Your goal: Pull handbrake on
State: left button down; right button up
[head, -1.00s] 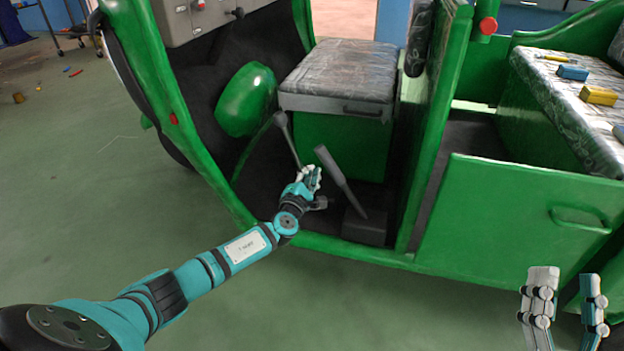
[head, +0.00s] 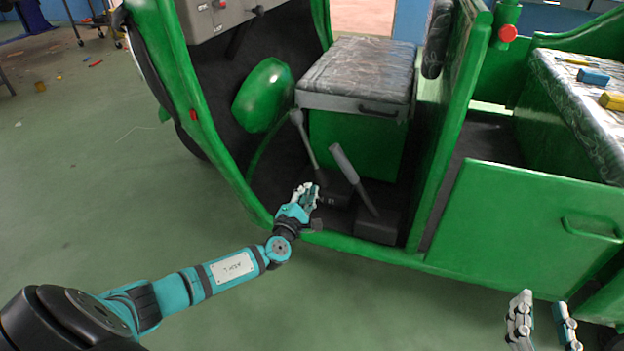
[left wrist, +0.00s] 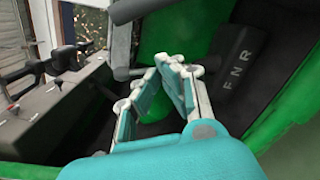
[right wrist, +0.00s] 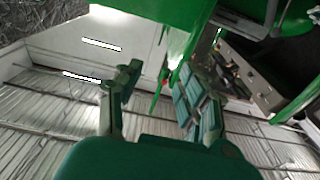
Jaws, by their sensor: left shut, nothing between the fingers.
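Two grey levers rise from dark floor boxes in the green rickshaw's front footwell. The right lever (head: 355,178), apparently the handbrake, leans with its thick grip up and to the left. The left lever (head: 305,138) rises from a box marked F N R (left wrist: 240,65). My left gripper (head: 312,190) is shut and empty, at the footwell's open side, left of and below the handbrake grip. In the left wrist view its fingertips (left wrist: 170,65) meet close to the F N R box. My right gripper (head: 543,318) is open and empty, low at the right; it also shows in the right wrist view (right wrist: 158,75).
The driver's seat (head: 358,75) stands behind the levers. A green post (head: 452,130) and the rear side panel (head: 530,225) bound the footwell on the right. The green sill (head: 370,258) runs below my left gripper. Open green floor lies to the left.

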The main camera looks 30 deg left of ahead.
pick_arm(q)
jog(key=shift+s+d, duration=0.25)
jog(key=shift+s, duration=0.9)
pick_arm(e)
jog(key=shift+s+d+f+g+h, duration=0.1)
jog(key=shift+d+f+g+h, duration=0.1)
jog(key=shift+f+g, duration=0.5)
jog(key=shift+d+f+g+h, duration=0.1)
jog(key=shift+f+g+h, duration=0.15)
jog(key=shift+f, duration=0.8)
